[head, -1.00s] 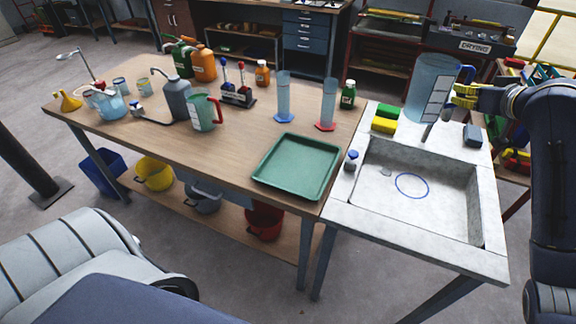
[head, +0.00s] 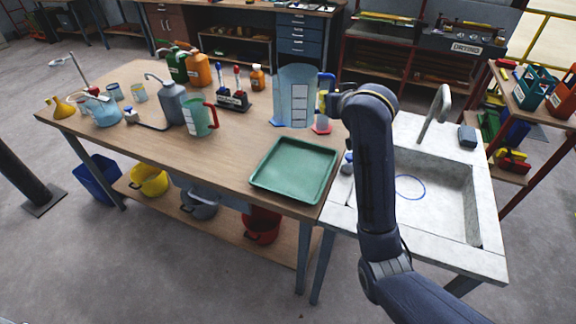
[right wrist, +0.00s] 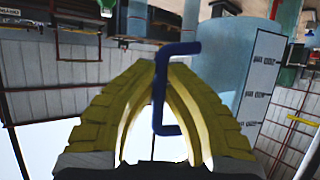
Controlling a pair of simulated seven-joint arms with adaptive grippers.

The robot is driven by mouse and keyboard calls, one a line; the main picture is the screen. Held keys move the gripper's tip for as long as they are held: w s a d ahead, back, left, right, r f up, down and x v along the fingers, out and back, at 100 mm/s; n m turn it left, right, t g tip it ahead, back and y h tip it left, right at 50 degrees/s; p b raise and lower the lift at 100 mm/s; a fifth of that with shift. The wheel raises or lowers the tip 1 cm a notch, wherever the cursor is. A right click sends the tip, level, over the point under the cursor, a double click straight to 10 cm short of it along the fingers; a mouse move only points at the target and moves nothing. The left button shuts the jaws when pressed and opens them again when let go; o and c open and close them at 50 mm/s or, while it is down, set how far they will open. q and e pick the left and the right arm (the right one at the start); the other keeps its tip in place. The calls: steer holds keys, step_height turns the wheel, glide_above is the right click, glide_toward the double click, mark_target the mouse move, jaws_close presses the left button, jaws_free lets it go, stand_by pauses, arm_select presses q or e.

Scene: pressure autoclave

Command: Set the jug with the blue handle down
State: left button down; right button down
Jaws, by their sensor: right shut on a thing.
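The jug with the blue handle (head: 294,92) is a large translucent blue vessel with a white panel, upright in the head view. It appears over the right part of the bench, behind the green tray. I cannot tell if its base touches the bench. My right gripper (head: 328,98) has yellow fingers and is shut on the jug's handle, to the right of its body. In the right wrist view, the blue handle (right wrist: 160,90) lies between the fingers and the jug's body (right wrist: 232,60) is to the right. My left gripper is not in view.
The empty green tray (head: 294,170) lies in front of the jug. The measuring cylinders are mostly hidden behind the jug, with a red base (head: 321,128) showing. A jug with a red handle (head: 200,118) and a bottle rack (head: 233,100) stand left. The sink (head: 440,190) is right.

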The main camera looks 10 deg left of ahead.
step_height(320, 180, down, 20)
steer(key=shift+r, duration=0.1)
stand_by(0.6)
steer(key=c, duration=1.5)
jaws_free()
steer(key=shift+c, duration=0.2)
steer(key=v, duration=1.2)
steer(key=shift+a, duration=0.1)
